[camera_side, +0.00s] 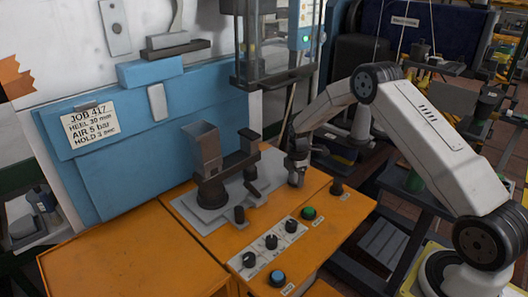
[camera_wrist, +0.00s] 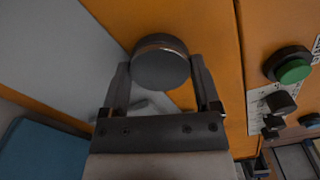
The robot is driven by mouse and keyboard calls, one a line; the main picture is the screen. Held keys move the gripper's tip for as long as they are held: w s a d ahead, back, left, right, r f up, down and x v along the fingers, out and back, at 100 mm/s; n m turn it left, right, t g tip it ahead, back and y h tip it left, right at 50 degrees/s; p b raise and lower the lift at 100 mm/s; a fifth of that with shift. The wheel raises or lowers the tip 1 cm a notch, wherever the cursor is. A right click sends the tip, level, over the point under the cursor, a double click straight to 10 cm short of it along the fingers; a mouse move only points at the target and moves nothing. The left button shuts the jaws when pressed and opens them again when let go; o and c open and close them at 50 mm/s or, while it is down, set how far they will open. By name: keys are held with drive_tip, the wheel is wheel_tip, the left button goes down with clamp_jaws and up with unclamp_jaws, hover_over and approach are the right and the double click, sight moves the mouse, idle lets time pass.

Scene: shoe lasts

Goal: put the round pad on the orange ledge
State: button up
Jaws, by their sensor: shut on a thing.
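My gripper (camera_side: 297,170) is over the back right part of the orange ledge (camera_side: 341,214), beside a grey metal plate. In the wrist view my gripper (camera_wrist: 162,82) is shut on the round pad (camera_wrist: 161,66), a dark grey disc with a thin brownish rim, gripped at its sides between the two fingers. The orange ledge (camera_wrist: 218,45) shows behind the pad in that view. In the side view the pad is too small to make out clearly at the fingertips. I cannot tell whether it touches the surface.
A dark clamp fixture (camera_side: 208,165) stands on the grey plate left of my gripper. A green button (camera_side: 308,213) and several black knobs line the front right. The left orange top (camera_side: 130,258) is clear.

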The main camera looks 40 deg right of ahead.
drive_tip(key=shift+r, duration=0.5)
drive_tip(key=s+a+r, duration=0.3)
drive_tip(key=s+r, duration=0.8)
drive_tip(key=s, duration=0.2)
drive_tip(key=shift+s+a, duration=0.2)
drive_tip(key=shift+a, duration=0.2)
drive_tip(key=shift+s+a+f+n, duration=0.75)
drive_tip(key=shift+s+a+f, duration=0.6)
drive_tip(key=shift+a, duration=0.85)
drive_tip(key=shift+s+a+f+n, duration=0.7)
drive_tip(key=shift+s+a+f, duration=0.25)
drive_tip(key=shift+a+f, duration=1)
drive_tip(key=shift+s+a+f+n, duration=0.75)
drive_tip(key=shift+s+a+f, duration=0.45)
drive_tip(key=shift+a, duration=1.25)
